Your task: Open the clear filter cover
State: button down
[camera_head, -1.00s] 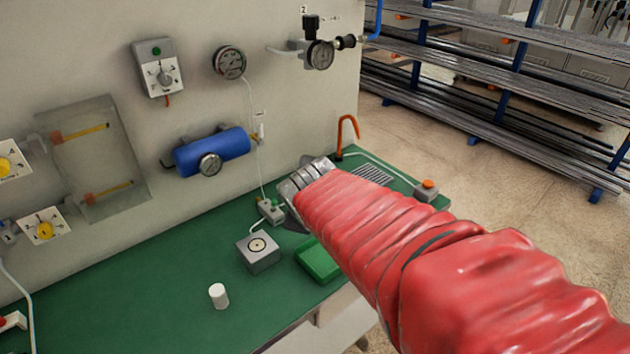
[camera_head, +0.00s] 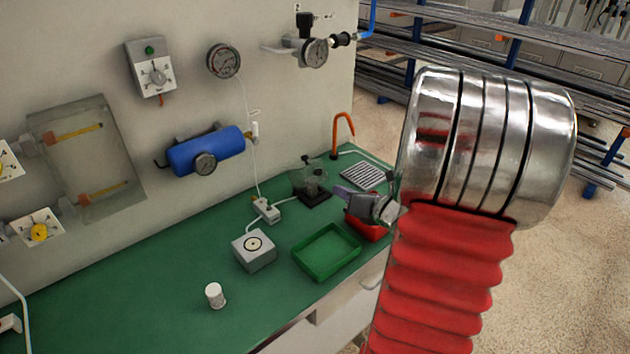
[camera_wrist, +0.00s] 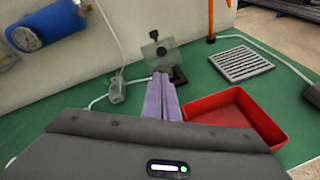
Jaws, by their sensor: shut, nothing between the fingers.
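The clear filter cover (camera_head: 310,178) is a see-through, greenish piece with dark fittings on a small black base (camera_head: 314,196), at the back of the green bench. In the wrist view the cover (camera_wrist: 160,47) stands just beyond my fingertips, with the base (camera_wrist: 180,76) behind and right of them. I cannot tell from these views whether it is fully closed. My gripper (camera_head: 338,193) is shut and empty, right of the cover and pointing toward it. In the wrist view its fingers (camera_wrist: 160,76) lie together, their tips near the cover's lower edge; contact cannot be told.
A red tray (camera_wrist: 276,134) lies right of my fingers, partly behind my gripper in the head view. A grey grille (camera_head: 362,178) and an orange hook (camera_head: 334,140) are at the back. A green tray (camera_head: 326,273), grey box (camera_head: 254,262) and white cylinder (camera_head: 215,295) stand forward.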

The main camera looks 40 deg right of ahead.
jog(key=shift+s+f, duration=0.1)
jog(key=shift+s, duration=0.05)
dwell(0.3)
send_near(313, 179)
jog(key=x, duration=0.5)
jog(key=shift+d+f, duration=0.1)
jog(key=shift+f, duration=0.2)
jog(key=shift+r+n, duration=0.1)
jog(key=shift+n, duration=0.2)
jog(key=shift+w+r, duration=0.2)
jog(key=shift+w, duration=0.1)
